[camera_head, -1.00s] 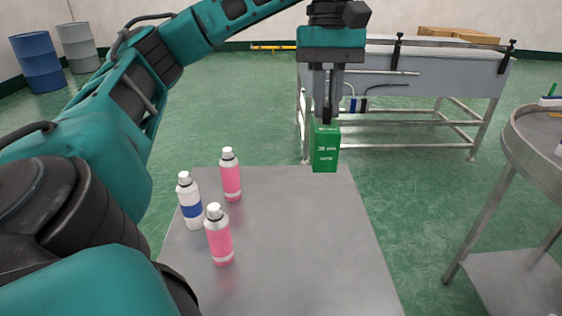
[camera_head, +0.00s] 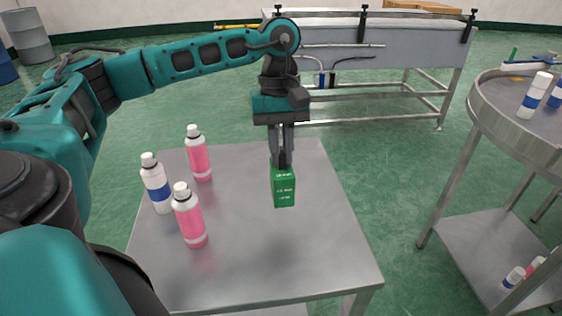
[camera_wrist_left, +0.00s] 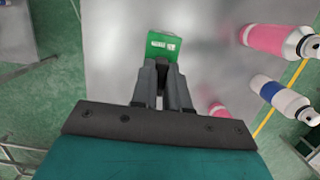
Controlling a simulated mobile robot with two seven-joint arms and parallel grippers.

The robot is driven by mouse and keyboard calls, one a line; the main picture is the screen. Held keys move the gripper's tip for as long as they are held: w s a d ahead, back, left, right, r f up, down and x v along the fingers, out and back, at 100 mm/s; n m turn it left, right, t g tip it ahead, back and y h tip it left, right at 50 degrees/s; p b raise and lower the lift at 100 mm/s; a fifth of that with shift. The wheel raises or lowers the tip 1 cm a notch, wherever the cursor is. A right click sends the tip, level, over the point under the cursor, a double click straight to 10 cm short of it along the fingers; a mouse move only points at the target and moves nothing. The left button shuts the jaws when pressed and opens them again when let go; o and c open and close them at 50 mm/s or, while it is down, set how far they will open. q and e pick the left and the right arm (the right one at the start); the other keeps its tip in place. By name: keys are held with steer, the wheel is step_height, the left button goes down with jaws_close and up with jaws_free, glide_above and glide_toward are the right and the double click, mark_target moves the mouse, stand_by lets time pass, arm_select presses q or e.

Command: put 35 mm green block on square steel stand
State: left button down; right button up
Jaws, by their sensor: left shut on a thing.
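The green block (camera_head: 284,188) is upright with white print on its faces. My left gripper (camera_head: 281,162) is shut on its top from above. The block is over the square steel stand (camera_head: 310,240), right of the bottles; I cannot tell whether its base touches the top. In the left wrist view the block (camera_wrist_left: 160,46) sits between the fingertips (camera_wrist_left: 162,66), above the grey stand top (camera_wrist_left: 110,60). My right gripper is not in view.
Two pink bottles (camera_head: 198,158) (camera_head: 189,218) and a white bottle with a blue band (camera_head: 157,186) stand on the left of the stand. A round steel table (camera_head: 485,110) with bottles is at the right. A conveyor-like bench (camera_head: 380,45) is behind. The stand's front right is clear.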

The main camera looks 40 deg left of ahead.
mark_target(281, 163)
arm_select(q)
steer(key=shift+f, duration=1.55)
steer(key=shift+f, duration=0.2)
steer(key=c, duration=1.1)
jaws_free()
steer(key=shift+r, duration=0.15)
steer(key=r, duration=0.4)
steer(key=w+a+r, duration=0.1)
steer(key=r, duration=0.3)
steer(key=a+r, duration=0.1)
steer(key=r, duration=0.3)
steer(key=shift+w, duration=0.2)
steer(key=shift+d+f, duration=0.1)
